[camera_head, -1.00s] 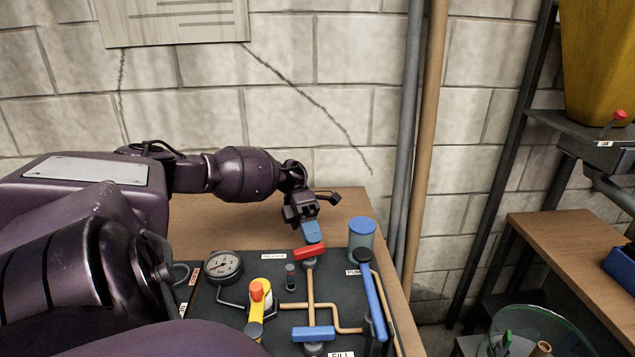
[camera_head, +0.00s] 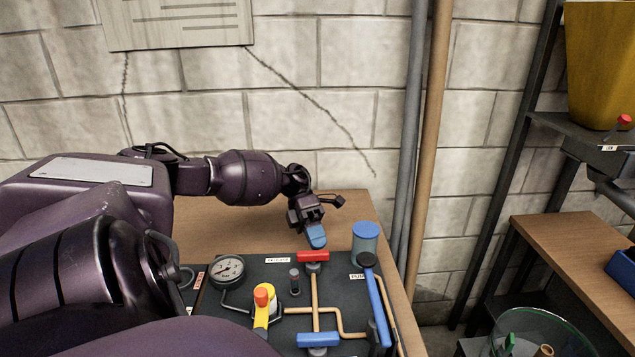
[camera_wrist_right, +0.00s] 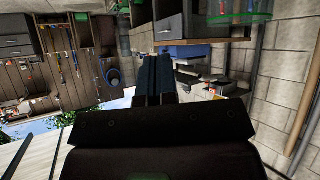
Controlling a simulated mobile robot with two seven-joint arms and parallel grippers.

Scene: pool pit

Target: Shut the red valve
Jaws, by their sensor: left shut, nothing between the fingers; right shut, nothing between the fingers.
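My right gripper (camera_wrist_right: 154,80) shows in the right wrist view, shut and empty, pointing toward the room, away from any valve.
A blue valve handle (camera_head: 318,340) lies at the panel's front. A pressure gauge (camera_head: 228,270), a yellow lever with a red tip (camera_head: 263,307), a blue-topped cylinder (camera_head: 365,243) and a long blue pump lever (camera_head: 377,305) stand around it. Pipes run up the wall at right.

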